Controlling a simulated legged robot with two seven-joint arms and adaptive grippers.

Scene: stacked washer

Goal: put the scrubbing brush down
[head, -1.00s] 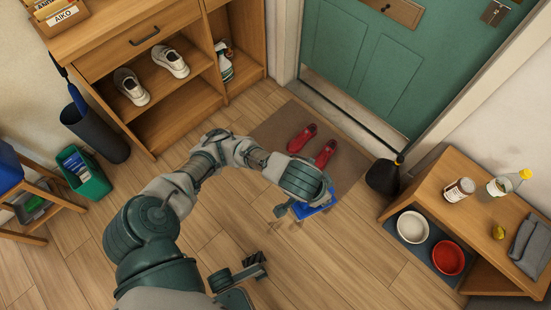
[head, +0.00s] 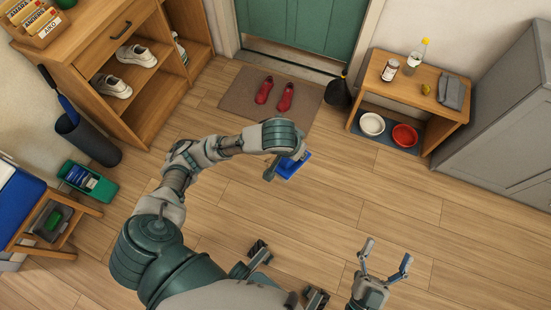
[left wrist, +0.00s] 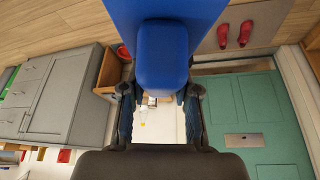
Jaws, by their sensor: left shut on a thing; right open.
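A blue scrubbing brush (head: 294,165) is in my left gripper (head: 281,160) in the head view, over the wooden floor and in front of the doormat. The hand partly covers it there. In the left wrist view the brush (left wrist: 162,54) fills the top middle, and the fingers of my left gripper (left wrist: 160,98) are shut on its rounded blue part. My right gripper (head: 384,258) is at the lower right of the head view, its two fingers spread and empty.
Red shoes (head: 275,92) lie on a brown doormat (head: 238,97) before the green door. A low wooden bench (head: 402,85) has bowls beneath it. The middle floor is clear.

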